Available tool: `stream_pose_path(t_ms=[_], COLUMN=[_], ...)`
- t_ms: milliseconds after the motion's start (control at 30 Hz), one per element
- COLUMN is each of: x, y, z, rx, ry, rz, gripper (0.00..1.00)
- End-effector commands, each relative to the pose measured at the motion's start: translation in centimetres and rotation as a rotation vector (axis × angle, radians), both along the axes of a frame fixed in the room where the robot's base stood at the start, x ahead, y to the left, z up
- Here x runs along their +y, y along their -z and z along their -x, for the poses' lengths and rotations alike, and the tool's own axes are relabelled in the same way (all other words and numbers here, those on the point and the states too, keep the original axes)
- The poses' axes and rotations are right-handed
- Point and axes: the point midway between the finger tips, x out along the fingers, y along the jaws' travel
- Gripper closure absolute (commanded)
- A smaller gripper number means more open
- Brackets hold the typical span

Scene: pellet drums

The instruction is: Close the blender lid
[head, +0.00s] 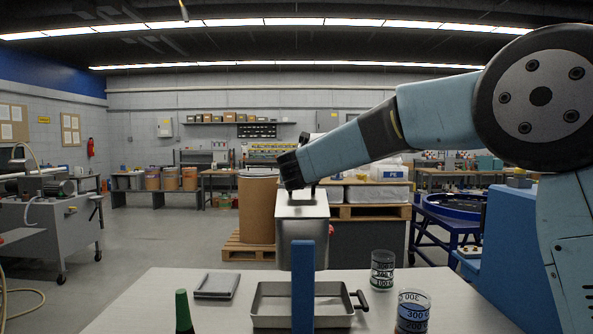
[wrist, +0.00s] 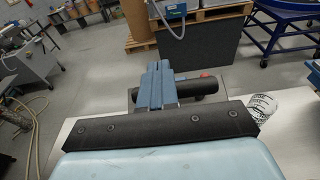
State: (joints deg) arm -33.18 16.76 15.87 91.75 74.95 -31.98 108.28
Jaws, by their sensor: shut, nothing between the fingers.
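The blender is a grey metal box (head: 302,238) on a blue post (head: 302,290), in the middle of the head view above the bench. Its top face (head: 304,210) is visible and looks flat; I cannot tell how far the lid is open. My gripper (head: 291,188) is at the top rear of the box, its fingers mostly hidden by the dark wrist end. In the wrist view my gripper (wrist: 158,72) shows blue fingers together and empty. A dark rounded bar (wrist: 195,87) lies just beyond or under them; I cannot tell whether they touch it.
A metal tray (head: 262,305) with a dark handle lies on the bench (head: 150,300) beneath the blender. A small grey tray (head: 216,285), a green-topped bottle (head: 183,310) and two marked beakers (head: 382,270) (head: 413,310) stand around it. A brown drum (head: 257,210) stands on a pallet behind.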

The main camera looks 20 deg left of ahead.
Motion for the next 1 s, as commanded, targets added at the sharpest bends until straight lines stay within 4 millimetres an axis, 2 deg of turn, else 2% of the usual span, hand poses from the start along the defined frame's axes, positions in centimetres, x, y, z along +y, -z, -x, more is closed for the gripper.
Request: stream_pose_path(t_ms=[200,400,1000], x=[0.4,0.8,1.1], y=[1.5,2.4,2.8], z=[-1.4,-2.0,-2.2], rx=[0.001,0.001,0.000], ry=[0.001,-0.002,-0.004], rz=[0.000,0.001,0.000], gripper=[1.00,1.00,1.00])
